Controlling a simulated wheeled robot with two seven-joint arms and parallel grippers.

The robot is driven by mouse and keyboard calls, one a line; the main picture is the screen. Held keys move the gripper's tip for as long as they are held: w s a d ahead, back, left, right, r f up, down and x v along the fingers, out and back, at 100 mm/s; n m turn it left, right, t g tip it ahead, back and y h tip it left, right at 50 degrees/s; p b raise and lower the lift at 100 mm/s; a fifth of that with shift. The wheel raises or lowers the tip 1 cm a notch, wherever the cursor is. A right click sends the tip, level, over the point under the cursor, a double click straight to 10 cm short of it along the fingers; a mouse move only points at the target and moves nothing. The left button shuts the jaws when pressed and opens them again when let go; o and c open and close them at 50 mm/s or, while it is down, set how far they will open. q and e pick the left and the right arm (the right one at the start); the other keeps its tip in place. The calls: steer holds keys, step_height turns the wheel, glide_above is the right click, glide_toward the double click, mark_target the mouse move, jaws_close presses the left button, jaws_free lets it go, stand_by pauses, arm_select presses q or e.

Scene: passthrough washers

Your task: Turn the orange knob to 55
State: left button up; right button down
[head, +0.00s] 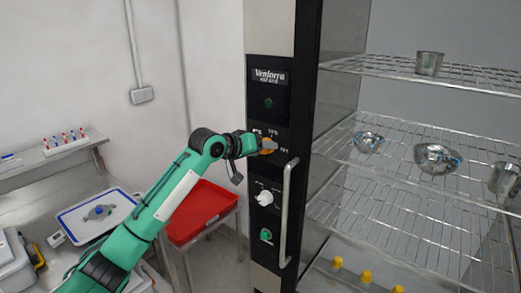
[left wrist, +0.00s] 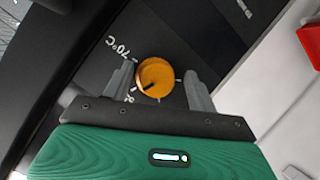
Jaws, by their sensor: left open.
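The orange knob (left wrist: 155,78) is on a black control panel, with a dark pointer mark on its face and white scale marks around it, including "70°C". In the left wrist view it lies between the two open fingers of my left gripper (left wrist: 160,88), with a visible gap on at least the right side. In the head view the orange knob (head: 268,145) is partly hidden by my left gripper (head: 262,144), which is right at the panel. I cannot tell whether the fingers touch the knob. My right gripper is not in view.
Below on the panel are a white knob (head: 264,198) and a green switch (head: 266,235). A vertical door handle (head: 287,212) stands out just right of them. Wire shelves (head: 400,205) with metal bowls are at the right. A red tray (head: 203,208) is at the lower left.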

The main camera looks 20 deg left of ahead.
arm_select(q)
steer(key=b+v, duration=0.5)
steer(key=v, duration=0.8)
steer(key=shift+s+a, duration=0.2)
steer(key=shift+s, duration=0.15)
